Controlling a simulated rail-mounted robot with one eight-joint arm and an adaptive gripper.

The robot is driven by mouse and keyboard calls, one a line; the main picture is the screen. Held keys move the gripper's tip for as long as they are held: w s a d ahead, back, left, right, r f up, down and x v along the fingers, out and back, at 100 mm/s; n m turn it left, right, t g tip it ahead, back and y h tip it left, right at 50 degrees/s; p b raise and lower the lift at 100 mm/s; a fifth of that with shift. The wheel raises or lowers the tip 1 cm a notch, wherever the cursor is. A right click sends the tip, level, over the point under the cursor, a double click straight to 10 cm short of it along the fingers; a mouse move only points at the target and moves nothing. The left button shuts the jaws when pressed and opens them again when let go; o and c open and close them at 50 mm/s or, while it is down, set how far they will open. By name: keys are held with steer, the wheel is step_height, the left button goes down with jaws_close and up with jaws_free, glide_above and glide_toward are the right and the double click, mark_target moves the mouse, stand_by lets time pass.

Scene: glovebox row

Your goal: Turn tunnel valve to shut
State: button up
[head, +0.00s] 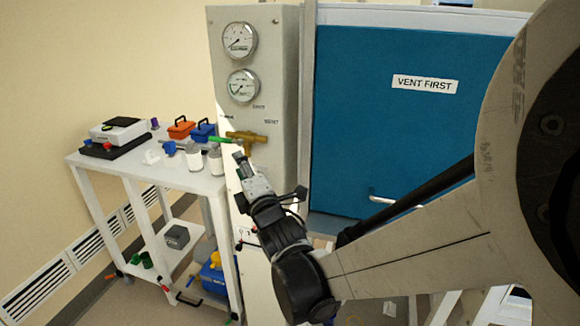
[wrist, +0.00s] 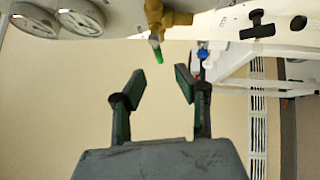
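The tunnel valve is a brass body (head: 246,137) with a green-ended lever (head: 222,140) on the grey gauge panel; in the head view the lever points left. In the wrist view the brass body (wrist: 172,18) is at the top and the green lever end (wrist: 157,52) points toward my gripper. My gripper (head: 240,159) is just below the valve in the head view. In the wrist view my gripper (wrist: 158,86) is open and empty, its fingers apart, with the lever end beyond the gap and not between the fingers.
Two round gauges (head: 240,40) are above the valve. A blue door (head: 400,130) labelled VENT FIRST is to the right. A white cart (head: 190,181) at left holds bottles (head: 194,160), orange and blue boxes and a scale (head: 119,131). A black knob (wrist: 257,24) shows in the wrist view.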

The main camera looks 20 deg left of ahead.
mark_target(218, 140)
steer(key=shift+g, duration=0.3)
steer(key=x, duration=0.4)
steer(key=s+x, duration=0.1)
steer(key=x, duration=0.4)
steer(key=a+x, duration=0.1)
steer(key=x, duration=0.3)
steer(key=shift+s+a+r, duration=0.2)
steer(key=shift+r, duration=0.15)
jaws_close()
